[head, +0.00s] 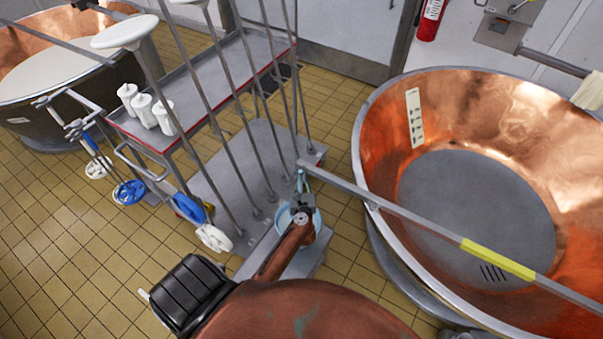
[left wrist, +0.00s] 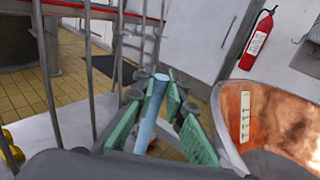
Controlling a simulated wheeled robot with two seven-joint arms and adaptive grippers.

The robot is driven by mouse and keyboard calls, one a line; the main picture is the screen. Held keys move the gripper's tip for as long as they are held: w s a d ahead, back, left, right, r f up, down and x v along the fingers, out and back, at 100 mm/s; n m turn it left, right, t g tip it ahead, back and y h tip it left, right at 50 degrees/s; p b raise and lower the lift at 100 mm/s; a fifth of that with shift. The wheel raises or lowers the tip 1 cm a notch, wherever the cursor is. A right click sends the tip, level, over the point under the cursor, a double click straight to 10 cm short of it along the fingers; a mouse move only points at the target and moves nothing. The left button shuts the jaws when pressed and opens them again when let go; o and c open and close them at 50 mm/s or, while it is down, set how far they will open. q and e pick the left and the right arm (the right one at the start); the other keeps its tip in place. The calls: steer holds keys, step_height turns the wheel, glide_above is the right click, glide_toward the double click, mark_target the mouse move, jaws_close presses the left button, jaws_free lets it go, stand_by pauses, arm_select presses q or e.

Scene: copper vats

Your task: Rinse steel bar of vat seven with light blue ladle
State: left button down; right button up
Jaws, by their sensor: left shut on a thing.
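My left gripper (head: 302,182) is low in the middle of the head view, beside the near left end of the steel bar. In the left wrist view its green fingers (left wrist: 157,95) are shut on a light blue shaft, the ladle's handle (left wrist: 150,118). A light blue round shape (head: 284,218) shows under the gripper, mostly hidden; I cannot tell if it is the ladle's bowl or a bucket. The steel bar (head: 420,219), with a yellow section, lies across the copper vat (head: 375,120) at right. No vat number is readable. My right gripper is out of view.
A steel trolley (head: 185,70) with upright rods and white bottles (head: 140,107) stands left of the gripper. Blue and white tools (head: 130,192) hang at its left. Another vat (head: 50,110) is at far left. A fire extinguisher (head: 430,20) hangs behind. Tiled floor is open at lower left.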

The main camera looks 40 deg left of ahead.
arm_select(q)
step_height(320, 180, down, 16)
steer(key=b, duration=1.4)
steer(key=shift+f, duration=0.25)
steer(key=shift+r, duration=0.15)
step_height(320, 180, up, 20)
steer(key=p, duration=1.9)
steer(key=shift+r, duration=0.2)
